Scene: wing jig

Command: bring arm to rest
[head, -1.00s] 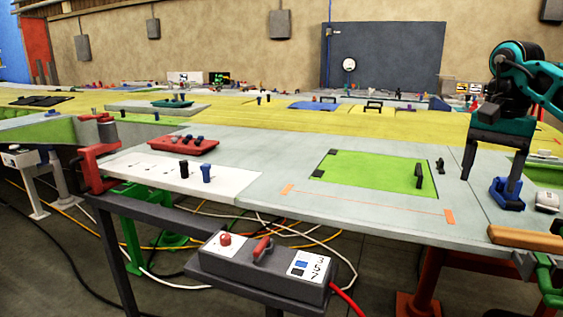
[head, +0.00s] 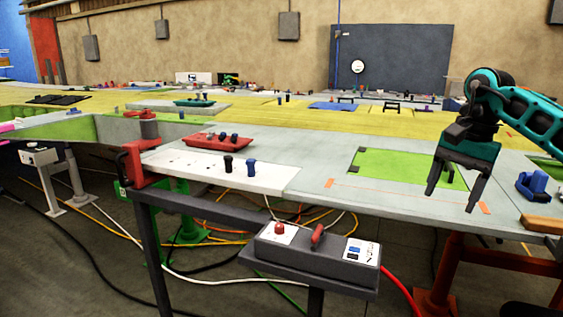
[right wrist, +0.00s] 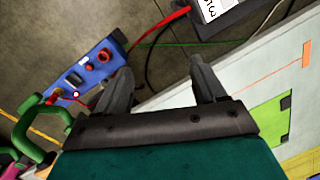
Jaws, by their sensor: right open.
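My right arm (head: 535,120) comes in from the right in the head view. Its gripper (head: 452,200) is open and empty, with the fingers pointing down. In that view the fingers overlap the front right part of the grey tabletop (head: 320,190) and the green patch (head: 390,168). In the right wrist view the open fingers (right wrist: 160,78) appear against the floor and beside the table edge, with nothing between them. The exact height over the table cannot be told. My left gripper is not in view.
A blue clamp (head: 533,187) and a wooden bar (head: 541,224) lie right of the gripper. A control box (head: 312,255) stands in front of the table. A blue socket box (right wrist: 87,70) shows in the right wrist view. A red tray (head: 218,142) sits further left.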

